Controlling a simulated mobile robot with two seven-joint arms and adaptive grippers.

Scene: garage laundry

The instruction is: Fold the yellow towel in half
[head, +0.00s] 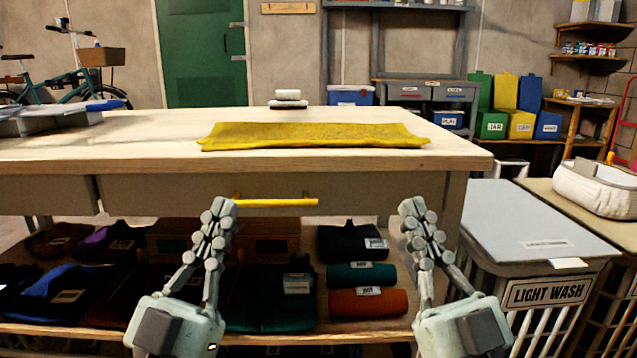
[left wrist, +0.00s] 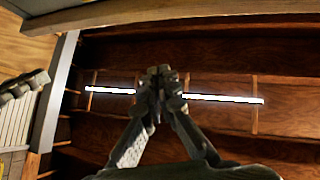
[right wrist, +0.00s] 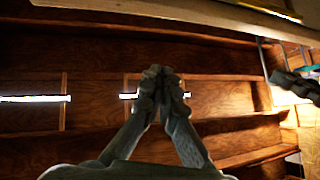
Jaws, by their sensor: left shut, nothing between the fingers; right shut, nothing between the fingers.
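The yellow towel (head: 313,136) lies flat on the pale wooden tabletop (head: 110,148), near its front edge. It looks like a wide strip from this low angle, and its left end is slightly uneven. My left gripper (head: 222,205) is shut and empty in front of the table, below the tabletop and left of the yellow drawer handle. My right gripper (head: 410,206) is shut and empty, also below the tabletop, right of the handle. Both grippers are apart from the towel.
A small stack of folded cloths (head: 288,99) sits behind the towel. A grey tray (head: 50,120) is at the tabletop's left. The drawer handle (head: 275,202) juts from the table front. A light-wash hamper (head: 545,240) stands at right.

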